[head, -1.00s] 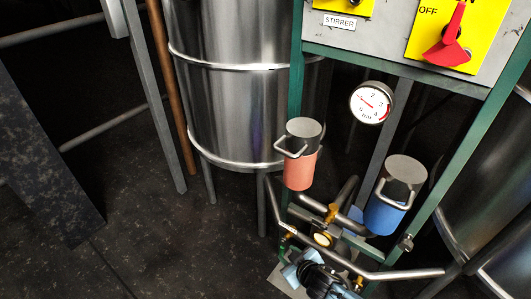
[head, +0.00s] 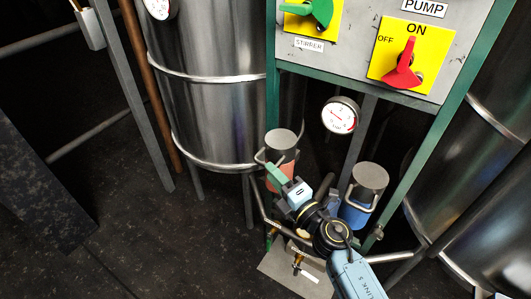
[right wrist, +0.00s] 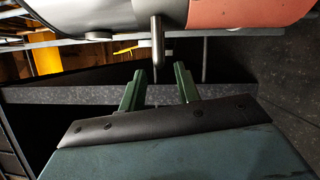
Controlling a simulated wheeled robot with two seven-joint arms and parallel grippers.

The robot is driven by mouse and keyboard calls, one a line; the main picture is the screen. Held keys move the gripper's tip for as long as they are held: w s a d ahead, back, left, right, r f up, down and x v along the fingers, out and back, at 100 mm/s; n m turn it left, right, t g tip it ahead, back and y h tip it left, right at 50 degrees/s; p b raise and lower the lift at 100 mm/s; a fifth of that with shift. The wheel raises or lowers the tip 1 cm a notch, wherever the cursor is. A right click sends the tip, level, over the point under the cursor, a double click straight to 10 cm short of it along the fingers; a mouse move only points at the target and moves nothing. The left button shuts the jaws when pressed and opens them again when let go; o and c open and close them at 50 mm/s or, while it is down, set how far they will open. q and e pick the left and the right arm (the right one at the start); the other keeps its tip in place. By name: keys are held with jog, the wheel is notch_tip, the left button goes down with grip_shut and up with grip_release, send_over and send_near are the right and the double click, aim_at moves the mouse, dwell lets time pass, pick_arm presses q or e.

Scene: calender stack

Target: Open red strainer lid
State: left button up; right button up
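The red strainer (head: 287,157) stands upright on the green frame, with a grey lid (head: 281,138) on top. A bent metal handle (head: 259,158) sticks out from the lid's left side. My right gripper (head: 272,176) is just in front of the strainer and partly hides its red body. In the right wrist view, its two green fingers (right wrist: 160,84) are apart and empty. The handle bar (right wrist: 157,48) points toward the gap between them, just beyond the tips. The red body (right wrist: 250,12) and grey lid (right wrist: 115,14) cross the top of that view. My left gripper is not in view.
A blue strainer (head: 356,212) with its own grey lid stands close to the right of my arm. A pressure gauge (head: 340,115) and the switch panel (head: 350,60) are above. Pipes lie below; steel tanks (head: 210,110) flank the frame. Open floor lies at the left.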

aim_at(276, 152)
jog(key=b+x, duration=0.1)
jog(key=x, duration=0.6)
jog(key=shift+c, duration=0.4)
grip_shut()
